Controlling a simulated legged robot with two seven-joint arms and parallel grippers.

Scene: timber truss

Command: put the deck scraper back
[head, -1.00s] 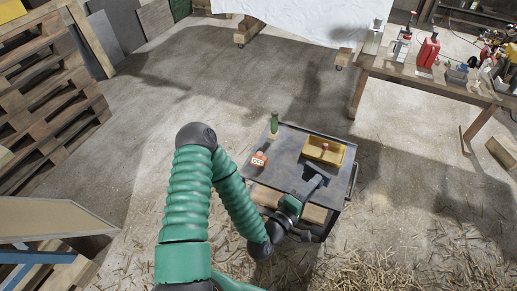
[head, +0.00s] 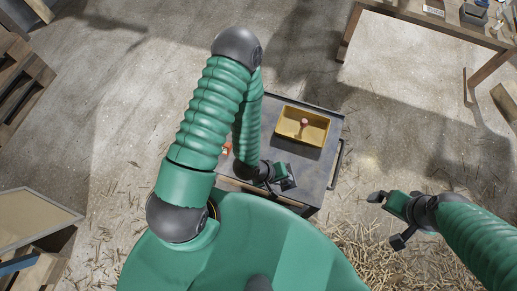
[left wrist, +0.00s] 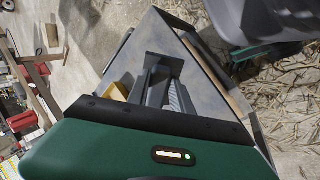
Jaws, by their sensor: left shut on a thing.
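My left gripper (head: 288,179) is low over the near part of the grey cart top (head: 313,168). In the left wrist view its fingers (left wrist: 165,90) are shut on a dark tool with a flat plate-like end (left wrist: 163,62), which looks like the deck scraper. Its handle is mostly hidden between the fingers. In the head view the tool hardly shows. My right gripper (head: 388,218) is open and empty, over the floor right of the cart.
A yellow tray (head: 283,128) on the cart holds a red-topped thing (head: 304,123). A small orange item (head: 226,149) at the cart's left is mostly behind my left arm. A wooden workbench (head: 440,22) stands at the back right. Straw (head: 375,255) covers floor nearby.

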